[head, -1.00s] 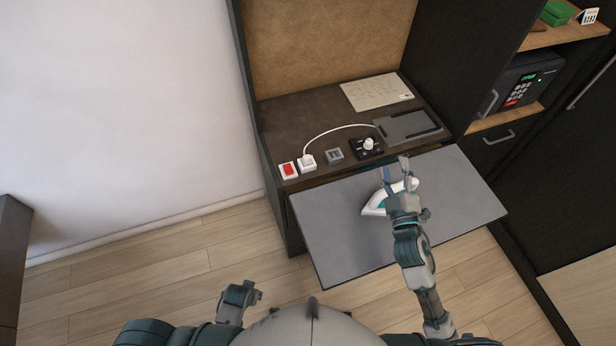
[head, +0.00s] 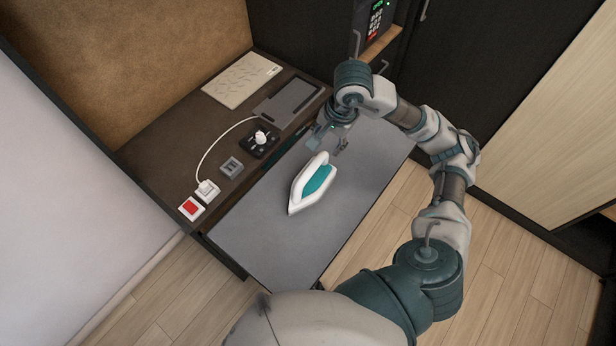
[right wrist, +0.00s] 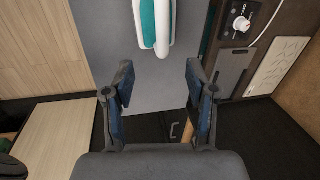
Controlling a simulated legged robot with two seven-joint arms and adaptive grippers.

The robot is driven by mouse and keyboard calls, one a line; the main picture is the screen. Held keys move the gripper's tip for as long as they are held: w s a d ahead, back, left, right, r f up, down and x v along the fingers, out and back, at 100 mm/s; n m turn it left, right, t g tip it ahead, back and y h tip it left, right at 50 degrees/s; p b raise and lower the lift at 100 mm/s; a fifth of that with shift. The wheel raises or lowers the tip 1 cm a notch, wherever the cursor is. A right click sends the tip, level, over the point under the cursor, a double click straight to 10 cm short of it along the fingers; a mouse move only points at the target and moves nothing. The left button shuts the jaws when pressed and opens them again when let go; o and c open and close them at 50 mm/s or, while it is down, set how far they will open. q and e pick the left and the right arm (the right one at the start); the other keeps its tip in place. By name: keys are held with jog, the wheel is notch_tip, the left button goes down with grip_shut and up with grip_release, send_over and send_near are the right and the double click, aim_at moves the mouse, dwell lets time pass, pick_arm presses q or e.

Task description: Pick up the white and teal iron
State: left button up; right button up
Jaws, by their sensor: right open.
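The white and teal iron (head: 314,184) rests on the grey pull-out board (head: 262,232) in the head view, its pointed end toward the lower left. My right gripper (head: 330,141) is open and empty, just beyond the iron's rear end and apart from it. In the right wrist view the iron (right wrist: 148,24) shows at the top, cut off by the frame edge. There the open fingers of my right gripper (right wrist: 158,88) point toward it, with bare board between. My left gripper is not in the frames now.
A dark counter (head: 160,152) borders the board, with a white cord, a knob panel (head: 260,141), a red switch (head: 191,208) and a dark tray (head: 290,100). A safe (head: 374,18) stands at the back. The board around the iron is clear.

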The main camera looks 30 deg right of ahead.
aim_at(312, 167)
jog(key=f, duration=0.3)
jog(key=w+a+f, duration=0.1)
jog(key=f, duration=0.3)
jog(key=w+f, duration=0.1)
jog(key=f, duration=0.3)
jog(key=shift+a, duration=0.35)
jog(key=f, duration=0.3)
jog(key=w+f+p, duration=0.1)
jog(key=f, duration=0.1)
jog(key=shift+w+a+f, duration=0.1)
jog(key=shift+a+f, duration=0.15)
jog(key=shift+a, duration=0.15)
jog(key=shift+c, duration=0.8)
jog(key=shift+r, duration=0.15)
grip_shut()
